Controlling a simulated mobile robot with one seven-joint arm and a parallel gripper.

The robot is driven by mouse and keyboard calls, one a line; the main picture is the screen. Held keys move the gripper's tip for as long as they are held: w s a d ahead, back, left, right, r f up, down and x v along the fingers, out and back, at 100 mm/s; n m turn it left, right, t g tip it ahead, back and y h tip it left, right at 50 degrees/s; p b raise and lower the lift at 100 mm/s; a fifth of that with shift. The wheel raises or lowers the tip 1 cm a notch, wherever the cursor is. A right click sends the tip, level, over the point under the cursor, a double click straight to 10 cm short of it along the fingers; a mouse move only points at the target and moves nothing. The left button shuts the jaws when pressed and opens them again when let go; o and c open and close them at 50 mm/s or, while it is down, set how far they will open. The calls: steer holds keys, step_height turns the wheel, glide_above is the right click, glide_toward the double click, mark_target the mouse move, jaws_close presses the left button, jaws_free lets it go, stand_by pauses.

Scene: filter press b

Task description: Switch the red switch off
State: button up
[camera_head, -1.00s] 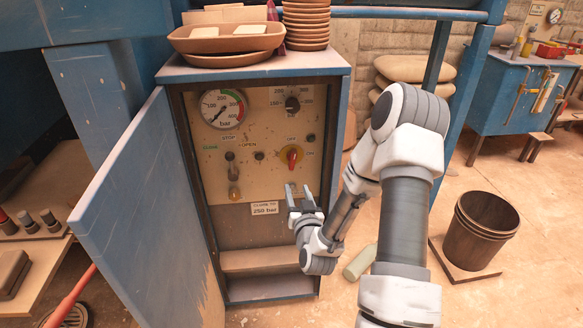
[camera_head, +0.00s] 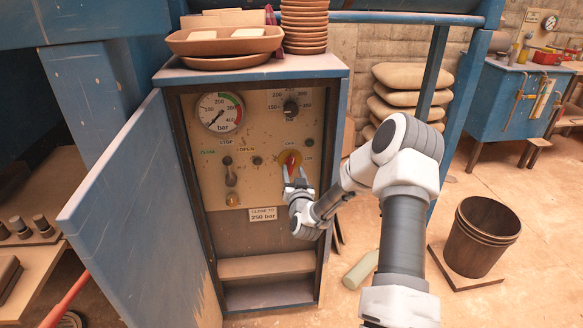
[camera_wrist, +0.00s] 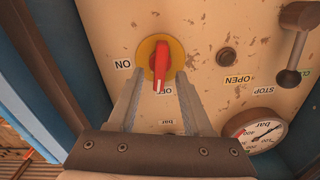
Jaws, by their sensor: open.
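The red switch (camera_head: 290,158) sits on a round yellow plate on the beige control panel (camera_head: 245,185). In the wrist view the red switch (camera_wrist: 161,62) has its bar lying roughly up and down in the picture, its lower end partly covering the OFF label. The ON label (camera_wrist: 123,65) is to the left there. My gripper (camera_head: 294,175) is at the switch, just below it in the head view. In the wrist view my open gripper (camera_wrist: 160,80) has one finger on each side of the bar. I cannot tell whether either finger touches it.
The blue cabinet door (camera_head: 140,210) stands open on the left. A pressure gauge (camera_head: 221,112), a lever (camera_head: 230,175) and a black knob (camera_head: 290,107) share the panel. Terracotta trays (camera_head: 225,42) and stacked plates (camera_head: 304,25) stand on top. A bucket (camera_head: 482,235) is at right.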

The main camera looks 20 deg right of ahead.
mark_target(292, 167)
steer(key=shift+x, duration=2.05)
steer(key=shift+b, duration=0.35)
jaws_close()
